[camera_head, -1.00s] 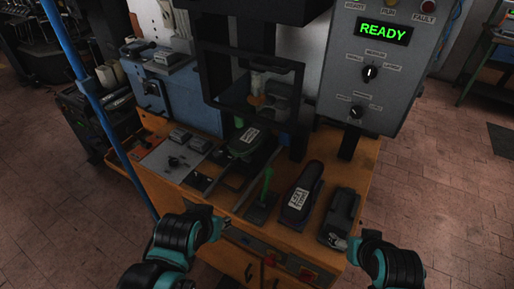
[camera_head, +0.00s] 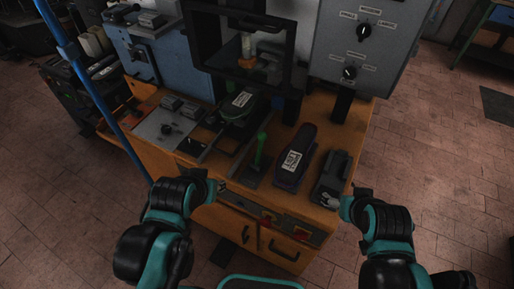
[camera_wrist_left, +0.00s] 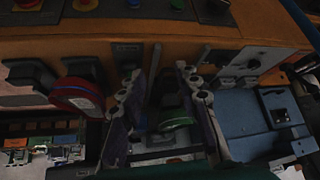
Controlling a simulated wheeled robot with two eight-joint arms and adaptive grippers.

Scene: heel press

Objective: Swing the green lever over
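The green lever (camera_head: 260,151) stands upright, with a round green knob, on a small dark plate on the orange bench. It is just in front of the press, to the left of a dark shoe with a white label (camera_head: 291,159). My left gripper (camera_head: 219,186) is at the bench's front edge, left of and nearer than the lever, and not touching it. In the left wrist view its two fingers (camera_wrist_left: 160,80) are spread, and nothing is gripped. I cannot identify the green lever in that view. My right gripper (camera_head: 334,202) is by the right front edge; its opening is unclear.
The press guard frame (camera_head: 245,68) stands behind the lever. A dark device (camera_head: 330,178) lies right of the labelled shoe. A grey control box (camera_head: 362,45) hangs at the right. A grey panel (camera_head: 166,128) lies left. A blue pole (camera_head: 95,92) rises at left.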

